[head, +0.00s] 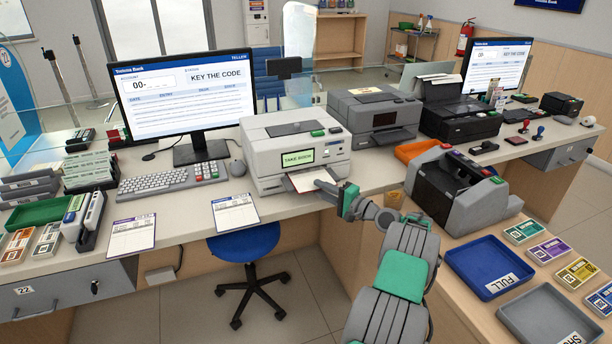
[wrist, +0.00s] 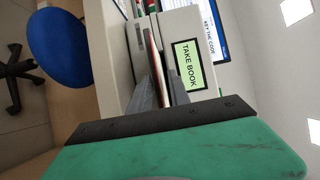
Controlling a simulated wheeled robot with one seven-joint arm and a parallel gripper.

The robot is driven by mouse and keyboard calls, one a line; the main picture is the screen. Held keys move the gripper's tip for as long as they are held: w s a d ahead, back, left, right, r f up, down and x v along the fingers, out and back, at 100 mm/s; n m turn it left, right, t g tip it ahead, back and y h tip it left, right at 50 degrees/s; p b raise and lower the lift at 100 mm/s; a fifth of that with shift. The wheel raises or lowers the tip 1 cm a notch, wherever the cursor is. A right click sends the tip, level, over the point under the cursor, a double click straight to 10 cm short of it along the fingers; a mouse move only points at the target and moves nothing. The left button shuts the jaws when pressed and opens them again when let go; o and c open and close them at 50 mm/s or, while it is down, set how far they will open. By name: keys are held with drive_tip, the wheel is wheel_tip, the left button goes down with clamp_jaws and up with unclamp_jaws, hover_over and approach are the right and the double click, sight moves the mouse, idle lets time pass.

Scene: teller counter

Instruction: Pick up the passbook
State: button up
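The passbook (head: 308,180) sticks out of the front slot of the white passbook printer (head: 296,150), whose small green screen reads TAKE BOOK. My gripper (head: 328,188) is right at the printer's front, at the passbook's outer edge. In the wrist view the passbook (wrist: 155,62) shows edge-on, with a thin red line, and runs between the two grey fingers of my gripper (wrist: 162,90). The fingers are close together, one on each side, and look shut on it. The passbook's inner end is hidden in the printer.
A keyboard (head: 172,181) and mouse (head: 237,168) lie left of the printer, below a monitor (head: 185,95). A grey printer (head: 374,112) stands to the right. A note counter (head: 455,188) and blue tray (head: 488,266) are near my arm. A blue stool (head: 245,243) stands below the counter.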

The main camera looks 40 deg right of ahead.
clamp_jaws()
drive_tip(key=shift+a, duration=0.1)
drive_tip(key=shift+w+r, duration=0.1)
idle(0.5)
